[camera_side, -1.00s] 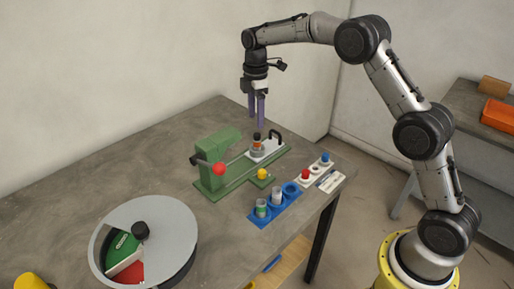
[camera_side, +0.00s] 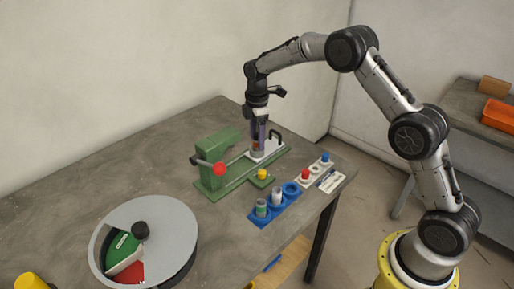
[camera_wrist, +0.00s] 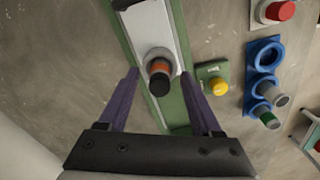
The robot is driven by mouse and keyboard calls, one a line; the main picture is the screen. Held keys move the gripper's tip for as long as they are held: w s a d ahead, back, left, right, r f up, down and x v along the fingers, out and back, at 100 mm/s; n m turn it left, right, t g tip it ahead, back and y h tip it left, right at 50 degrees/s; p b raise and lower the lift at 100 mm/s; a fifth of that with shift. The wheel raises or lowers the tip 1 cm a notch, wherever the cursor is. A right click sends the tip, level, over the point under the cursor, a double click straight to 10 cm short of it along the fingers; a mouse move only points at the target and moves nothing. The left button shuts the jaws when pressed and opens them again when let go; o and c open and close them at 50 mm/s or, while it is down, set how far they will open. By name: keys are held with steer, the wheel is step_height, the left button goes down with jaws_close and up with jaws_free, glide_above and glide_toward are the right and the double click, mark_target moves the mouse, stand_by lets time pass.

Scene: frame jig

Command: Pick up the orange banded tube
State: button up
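The orange banded tube (camera_wrist: 159,68), with a dark top, stands in a round seat on the light plate of the green jig (camera_side: 219,184). In the wrist view it lies between the purple fingers of my gripper (camera_wrist: 159,75), with a visible gap on each side. In the side view my gripper (camera_side: 258,142) points down over the tube, and its fingers hide most of it. My gripper is open and I see no grip on the tube.
The jig has a red ball (camera_side: 219,169) and a yellow knob (camera_side: 262,174). A blue rack (camera_side: 287,208) holds a green banded tube (camera_side: 261,207) and a grey one (camera_side: 277,195). A panel with red and blue buttons (camera_side: 314,170) and a round drum (camera_side: 180,225) stand nearby.

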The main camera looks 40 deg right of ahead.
jaws_close()
steer(key=shift+r, duration=0.2)
steer(key=shift+w+r, duration=0.1)
steer(key=shift+r, duration=0.15)
step_height(320, 180, up, 3)
steer(key=shift+f, duration=0.15)
steer(key=s+a+r, duration=0.1)
steer(key=s+r, duration=1.2)
steer(key=s, duration=0.1)
steer(key=shift+a, duration=0.15)
stand_by(0.4)
